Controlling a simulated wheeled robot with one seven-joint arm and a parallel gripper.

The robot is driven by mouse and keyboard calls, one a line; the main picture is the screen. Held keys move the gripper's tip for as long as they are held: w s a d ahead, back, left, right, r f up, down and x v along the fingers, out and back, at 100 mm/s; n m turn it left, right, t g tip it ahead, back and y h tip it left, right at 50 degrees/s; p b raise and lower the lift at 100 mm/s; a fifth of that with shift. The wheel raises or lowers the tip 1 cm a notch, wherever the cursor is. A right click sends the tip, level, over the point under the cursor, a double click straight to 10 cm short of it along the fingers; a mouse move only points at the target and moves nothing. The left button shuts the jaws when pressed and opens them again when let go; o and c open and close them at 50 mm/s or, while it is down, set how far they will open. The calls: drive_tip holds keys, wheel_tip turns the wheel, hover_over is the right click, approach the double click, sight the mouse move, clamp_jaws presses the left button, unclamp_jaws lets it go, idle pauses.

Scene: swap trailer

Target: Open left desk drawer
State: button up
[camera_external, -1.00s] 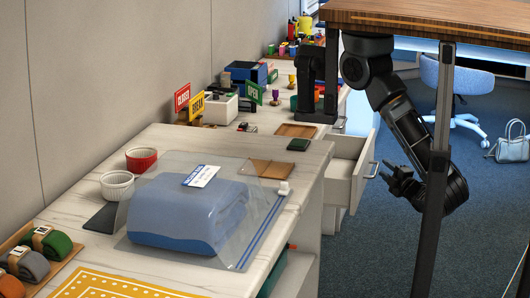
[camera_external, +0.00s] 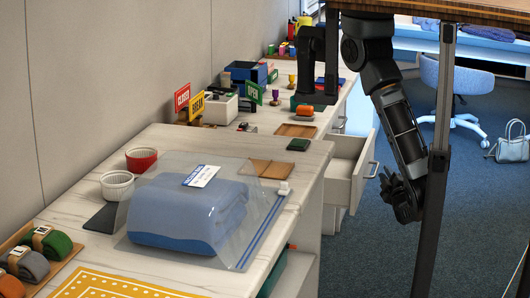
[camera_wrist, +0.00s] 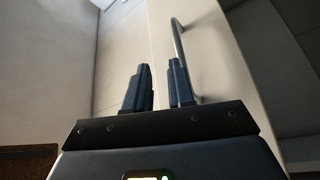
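The white desk drawer (camera_external: 345,178) stands pulled out from the desk in the external view. Its metal bar handle (camera_external: 371,170) is on the drawer front. In the wrist view the drawer front (camera_wrist: 215,75) is pale and the handle (camera_wrist: 178,40) runs lengthwise along it, just beyond my right finger. My gripper (camera_external: 385,183) is just right of the drawer front in the external view. In the wrist view my gripper (camera_wrist: 158,88) has its two fingers apart with nothing seen between them. Whether a finger touches the handle, I cannot tell.
The desk top (camera_external: 240,150) holds a bagged blue towel (camera_external: 190,220), two small bowls and a wooden tray (camera_external: 296,130). A blue chair (camera_external: 460,80) and a white bag (camera_external: 508,148) are on the right. Carpet floor is free below.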

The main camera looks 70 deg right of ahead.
sight(376, 170)
wheel_tip(376, 170, down, 3)
drive_tip(key=w+a+m+g+h+p, duration=0.1)
drive_tip(key=w+a+m+g+p, duration=0.1)
drive_tip(key=a+m, duration=0.1)
drive_tip(key=shift+s+p+x, duration=0.15)
drive_tip(key=shift+p+x, duration=0.1)
drive_tip(key=shift+x, duration=1.75)
drive_tip(key=shift+s+p+x, duration=0.15)
drive_tip(key=shift+p+x, duration=0.05)
drive_tip(key=shift+x, duration=1.8)
drive_tip(key=shift+r, duration=0.15)
clamp_jaws()
